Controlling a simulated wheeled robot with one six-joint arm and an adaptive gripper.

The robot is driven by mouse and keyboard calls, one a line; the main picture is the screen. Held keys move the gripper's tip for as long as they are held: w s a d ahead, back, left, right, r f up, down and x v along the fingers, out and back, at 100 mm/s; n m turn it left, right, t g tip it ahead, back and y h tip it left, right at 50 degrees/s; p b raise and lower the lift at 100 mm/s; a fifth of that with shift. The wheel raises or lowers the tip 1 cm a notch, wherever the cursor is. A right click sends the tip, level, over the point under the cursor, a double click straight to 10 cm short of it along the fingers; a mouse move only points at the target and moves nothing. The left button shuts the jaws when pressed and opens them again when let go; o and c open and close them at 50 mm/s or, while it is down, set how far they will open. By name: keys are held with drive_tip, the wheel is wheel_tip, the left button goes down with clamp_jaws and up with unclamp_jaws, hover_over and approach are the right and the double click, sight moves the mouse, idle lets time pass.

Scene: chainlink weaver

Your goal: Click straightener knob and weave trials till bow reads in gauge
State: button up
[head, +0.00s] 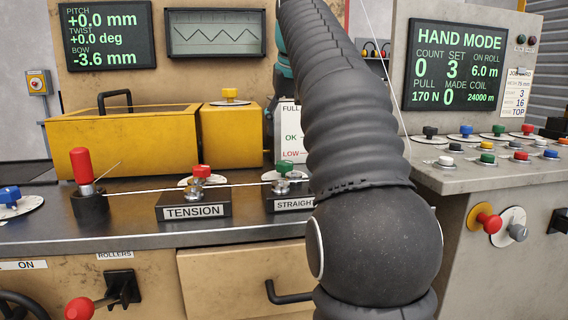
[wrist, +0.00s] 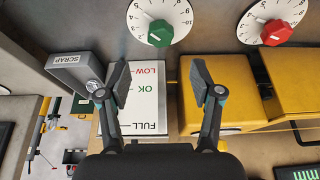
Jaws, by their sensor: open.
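The straightener block (head: 283,204) carries a green knob (head: 283,168) on a white dial; my arm covers its right side in the head view. In the wrist view the green knob (wrist: 160,33) sits on its numbered dial beyond my fingertips, apart from them. My gripper (wrist: 160,82) is open and empty, its fingers in front of the FULL/OK/LOW card (wrist: 148,105). My arm hides it in the head view. The gauge screen (head: 105,35) reads pitch +0.0 mm, twist +0.0 deg, bow -3.6 mm. The panel screen (head: 455,65) shows HAND MODE, count 0, set 3, made 0.
The tension block (head: 194,208) with a red knob (head: 201,171) stands left of the straightener. A red-handled lever (head: 80,165) and yellow boxes (head: 135,140) stand nearby. A SCRAP box (wrist: 75,72) is near my left finger in the wrist view. Several coloured buttons (head: 487,158) cover the right console.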

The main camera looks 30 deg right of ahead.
sight(285, 162)
drive_tip(key=b+x, duration=0.2)
drive_tip(key=x, duration=0.8)
drive_tip(key=c, duration=1.1)
drive_tip(key=shift+r, duration=0.1)
